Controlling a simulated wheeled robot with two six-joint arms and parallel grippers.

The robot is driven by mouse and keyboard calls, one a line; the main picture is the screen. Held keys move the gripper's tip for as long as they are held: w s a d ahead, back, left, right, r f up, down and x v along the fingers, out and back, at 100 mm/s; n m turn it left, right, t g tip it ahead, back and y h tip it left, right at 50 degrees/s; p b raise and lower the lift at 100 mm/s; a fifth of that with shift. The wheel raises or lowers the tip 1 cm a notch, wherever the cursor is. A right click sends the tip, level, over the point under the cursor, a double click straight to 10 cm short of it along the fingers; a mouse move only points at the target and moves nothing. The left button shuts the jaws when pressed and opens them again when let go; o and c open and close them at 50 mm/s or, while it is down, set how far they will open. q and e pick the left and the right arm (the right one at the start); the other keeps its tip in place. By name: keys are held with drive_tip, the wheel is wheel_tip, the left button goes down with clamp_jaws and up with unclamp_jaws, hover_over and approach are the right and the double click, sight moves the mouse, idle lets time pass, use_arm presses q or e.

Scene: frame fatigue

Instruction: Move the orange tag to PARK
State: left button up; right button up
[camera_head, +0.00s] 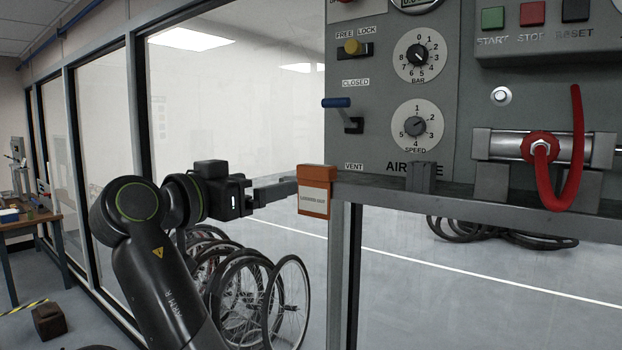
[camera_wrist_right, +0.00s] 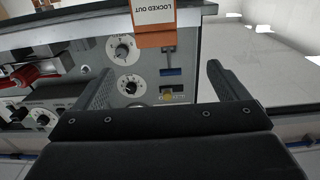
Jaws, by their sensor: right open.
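The orange tag (camera_head: 313,195), with a white label, hangs at the left end of the grey shelf edge below the panel. In the right wrist view the tag (camera_wrist_right: 153,18) appears upside down at the top, and its label reads "LOCKED OUT". My right gripper (camera_head: 284,188) is just left of the tag, fingers pointing toward it. In the wrist view its fingers (camera_wrist_right: 160,78) are spread apart with nothing between them; the tag is beyond them. I cannot tell whether a fingertip touches it. No PARK marking is readable. My left gripper is out of view.
The panel carries a blue-handled lever (camera_head: 337,103), a yellow knob (camera_head: 352,47), a BAR dial (camera_head: 418,55) and a SPEED dial (camera_head: 417,125). A cylinder with a red hose (camera_head: 575,150) sits at right. Bicycle wheels (camera_head: 255,295) stand below my arm.

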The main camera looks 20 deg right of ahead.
sight(311, 171)
drive_tip(key=p+x, duration=0.8)
drive_tip(key=x, duration=0.3)
drive_tip(key=shift+w+d+r+p, duration=0.1)
drive_tip(key=shift+d+p, duration=0.05)
drive_tip(key=shift+p, duration=0.25)
drive_tip(key=shift+w+d, duration=0.2)
drive_tip(key=shift+d, duration=0.05)
drive_tip(key=shift+w+d+p, duration=0.1)
drive_tip(key=shift+d+p, duration=0.05)
drive_tip(key=shift+p, duration=0.3)
drive_tip(key=p+x, duration=0.4)
drive_tip(key=shift+d+r, duration=0.2)
drive_tip(key=shift+d, duration=0.1)
drive_tip(key=shift+d+f, duration=0.2)
drive_tip(key=shift+a, duration=0.1)
drive_tip(key=shift+c, duration=0.4)
